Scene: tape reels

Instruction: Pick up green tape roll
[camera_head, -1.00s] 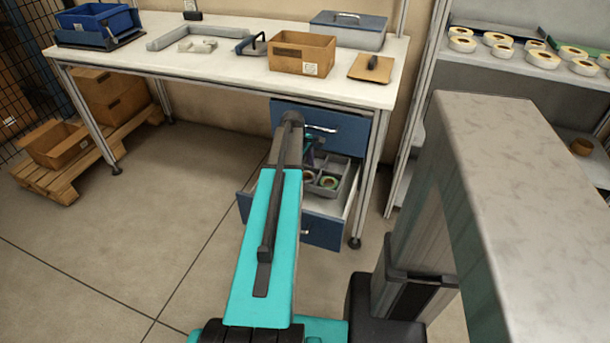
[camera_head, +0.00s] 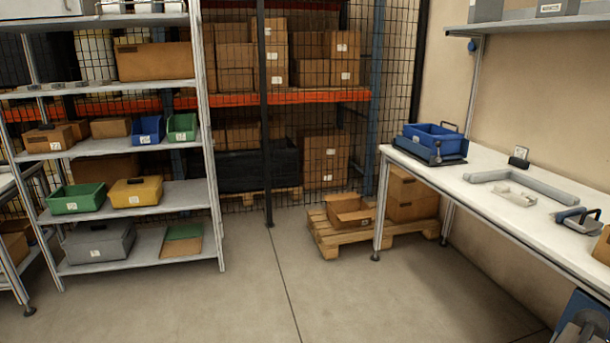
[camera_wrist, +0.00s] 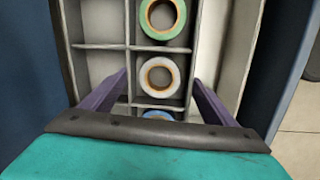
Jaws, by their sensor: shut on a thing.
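In the wrist view the green tape roll (camera_wrist: 163,17) lies in a compartment of a grey divided tray (camera_wrist: 131,22), cut by the top edge. A white tape roll (camera_wrist: 158,77) lies below it, and a blue-rimmed roll (camera_wrist: 158,115) shows partly above my gripper's dark bar. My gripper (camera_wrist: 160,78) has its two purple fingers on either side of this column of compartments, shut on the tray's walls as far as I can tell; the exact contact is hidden. The fingers are not around the green roll.
The tray sits in a drawer with a pale side wall (camera_wrist: 238,55). In the head view a white workbench (camera_head: 480,205) stands right, a shelf rack (camera_head: 180,197) left, and a pallet (camera_head: 370,235) at the back. The floor (camera_head: 330,285) between is clear.

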